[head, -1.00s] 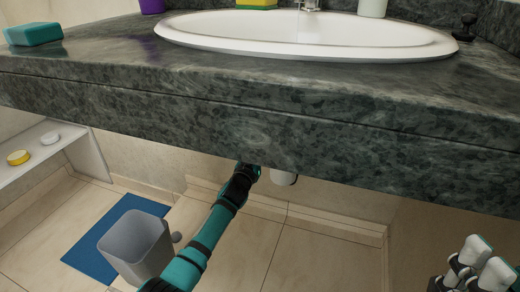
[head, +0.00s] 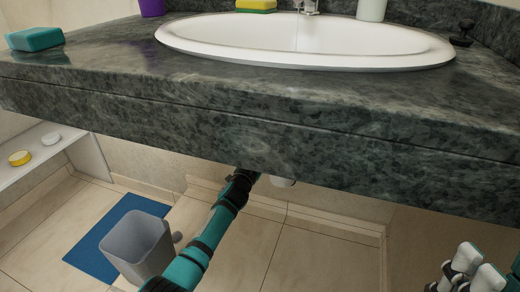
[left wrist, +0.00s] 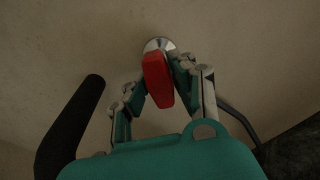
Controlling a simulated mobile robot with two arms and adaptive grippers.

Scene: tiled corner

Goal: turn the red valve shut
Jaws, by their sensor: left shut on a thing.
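The red valve (left wrist: 158,80) shows in the left wrist view as a long red handle on a round metal fitting (left wrist: 158,44) at the wall. The handle points down the picture, tilted slightly. My left gripper (left wrist: 161,84) is shut on this handle, with one finger on each side. In the head view my left arm reaches under the counter, and the valve and fingertips are hidden there. My right gripper (head: 477,268) is at the lower right of the head view, its two pale finger pads apart and nothing visible between them.
The dark stone counter (head: 250,130) with a white sink (head: 300,62) overhangs my left arm. A dark bent pipe or cable (left wrist: 240,118) shows beside the gripper. Tiled floor right of the arm is clear.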

